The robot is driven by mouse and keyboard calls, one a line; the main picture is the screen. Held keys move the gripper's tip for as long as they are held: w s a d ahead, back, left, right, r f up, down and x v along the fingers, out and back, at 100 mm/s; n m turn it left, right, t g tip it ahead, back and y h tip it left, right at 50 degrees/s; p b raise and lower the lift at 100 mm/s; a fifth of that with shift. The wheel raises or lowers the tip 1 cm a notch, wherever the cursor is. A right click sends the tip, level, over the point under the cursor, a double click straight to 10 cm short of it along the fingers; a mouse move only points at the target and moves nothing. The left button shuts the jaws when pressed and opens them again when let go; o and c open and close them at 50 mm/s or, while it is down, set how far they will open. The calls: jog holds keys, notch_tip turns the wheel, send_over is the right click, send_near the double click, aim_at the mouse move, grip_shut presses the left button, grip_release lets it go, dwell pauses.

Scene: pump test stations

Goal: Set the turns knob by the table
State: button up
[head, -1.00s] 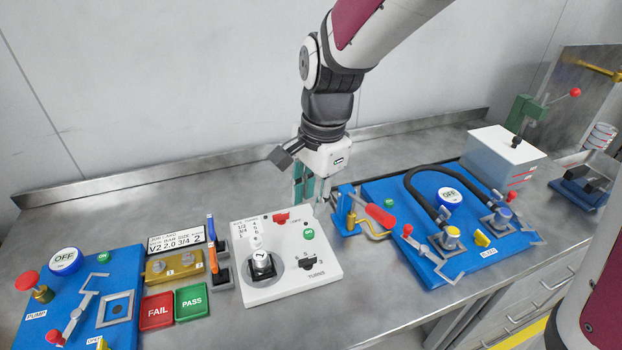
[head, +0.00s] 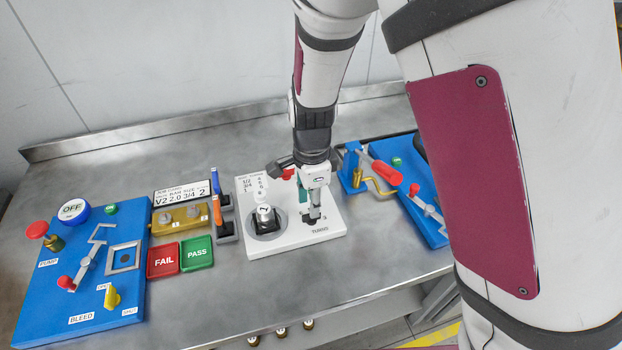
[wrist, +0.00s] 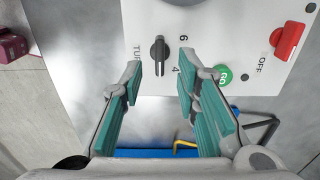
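The turns knob (wrist: 159,55) is a small black bar knob on a white panel (head: 270,243). In the wrist view its bar stands upright, with the digits 6 and 4 to its right and the partly hidden TURNS label to its left. In the head view the knob is mostly hidden by my gripper (head: 313,210), which points down over it. In the wrist view my gripper (wrist: 157,88) is open, its teal pads on either side of the knob's lower end with gaps; contact cannot be told. A job card (head: 182,194) reads V2, 2.0, 3/4, 2.
The panel also carries a black-and-white size knob (head: 265,218), a red switch (wrist: 290,40) and a green button (wrist: 221,75). Left are FAIL (head: 163,260) and PASS (head: 197,253) plates and a blue pump station (head: 75,290). A red-handled lever (head: 385,172) stands close right.

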jog(key=shift+f, duration=2.2)
grip_shut()
